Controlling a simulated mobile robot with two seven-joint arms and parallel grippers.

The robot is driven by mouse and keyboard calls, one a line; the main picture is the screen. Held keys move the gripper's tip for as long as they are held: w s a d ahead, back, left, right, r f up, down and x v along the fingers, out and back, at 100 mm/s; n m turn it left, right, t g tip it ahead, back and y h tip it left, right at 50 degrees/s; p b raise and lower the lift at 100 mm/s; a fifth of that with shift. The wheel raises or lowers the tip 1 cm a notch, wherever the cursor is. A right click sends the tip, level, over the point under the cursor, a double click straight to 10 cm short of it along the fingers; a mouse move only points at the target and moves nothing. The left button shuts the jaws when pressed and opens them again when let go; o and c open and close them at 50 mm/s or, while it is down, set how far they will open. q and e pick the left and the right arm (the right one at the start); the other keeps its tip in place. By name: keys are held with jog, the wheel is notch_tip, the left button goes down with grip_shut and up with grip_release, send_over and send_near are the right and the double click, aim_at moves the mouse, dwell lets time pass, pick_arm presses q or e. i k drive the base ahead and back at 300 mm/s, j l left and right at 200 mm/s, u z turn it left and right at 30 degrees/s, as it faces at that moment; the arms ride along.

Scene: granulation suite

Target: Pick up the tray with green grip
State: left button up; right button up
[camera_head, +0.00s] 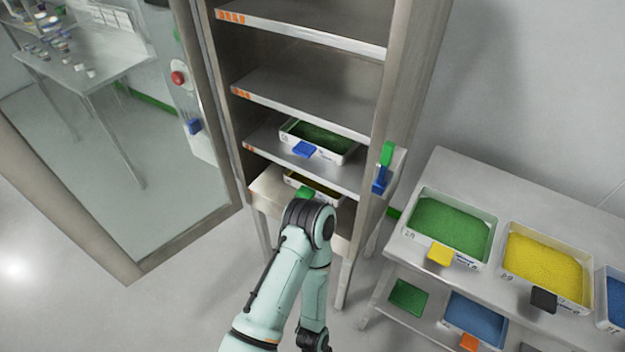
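The tray with the green grip (305,193) sits on the lowest visible shelf of the open cabinet. It holds yellow material, and its front is partly hidden by one of my arms. The arm's bent joint is just below the green grip in the picture; I cannot tell whether it touches it. Neither gripper's fingers show in the head view.
A tray with a blue grip (304,149) and green contents sits one shelf above. The glass cabinet door (110,130) stands open at left. At right, a two-level rack (528,206) holds several trays with yellow, black and orange grips.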

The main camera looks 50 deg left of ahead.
aim_at(309, 189)
jog(key=j+u, duration=0.1)
jog(key=u, duration=1.4)
